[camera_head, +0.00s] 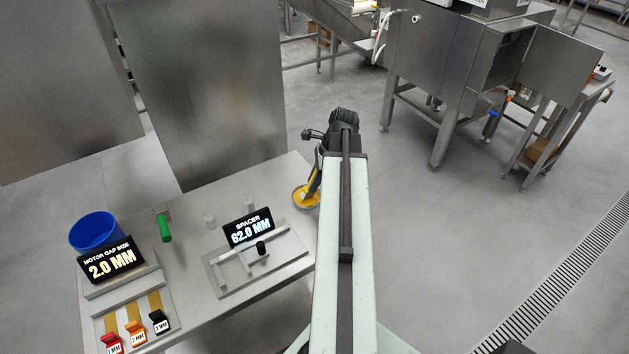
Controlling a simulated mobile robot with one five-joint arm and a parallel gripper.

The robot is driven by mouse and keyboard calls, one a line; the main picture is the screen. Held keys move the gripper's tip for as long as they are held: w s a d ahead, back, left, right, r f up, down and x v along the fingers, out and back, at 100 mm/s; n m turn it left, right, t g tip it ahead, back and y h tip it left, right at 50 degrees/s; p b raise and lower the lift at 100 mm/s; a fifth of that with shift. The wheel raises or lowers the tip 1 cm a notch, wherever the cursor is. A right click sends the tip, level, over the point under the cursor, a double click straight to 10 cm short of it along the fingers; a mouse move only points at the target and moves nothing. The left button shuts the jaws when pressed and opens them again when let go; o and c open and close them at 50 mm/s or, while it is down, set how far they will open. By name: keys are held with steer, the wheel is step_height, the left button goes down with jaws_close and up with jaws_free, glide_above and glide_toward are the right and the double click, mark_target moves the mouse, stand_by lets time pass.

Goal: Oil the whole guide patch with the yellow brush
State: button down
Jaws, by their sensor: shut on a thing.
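My gripper (314,177) is at the right end of the steel table, partly hidden by my arm. It is shut on the yellow brush (312,190), of which only a small part shows. The brush points down at a small round dish (296,202) with yellow contents. I cannot tell whether the bristles touch the contents. I cannot make out the guide patch in this view; my arm hides part of the scene.
The table (190,250) holds a blue bucket (95,229), a green-handled tool (164,227), a 2.0 MM display (111,262), a 62.0 MM spacer display (248,229) on a metal fixture, and red, orange and black tabs. A steel machine (450,70) stands behind on the right.

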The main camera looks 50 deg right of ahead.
steer(key=shift+r+p, duration=3.1)
steer(key=shift+r, duration=0.3)
steer(key=shift+f, duration=0.1)
step_height(320, 180, down, 2)
steer(key=b, duration=0.2)
steer(key=shift+f+b, duration=0.25)
steer(key=shift+b, duration=0.1)
steer(key=shift+r, duration=0.25)
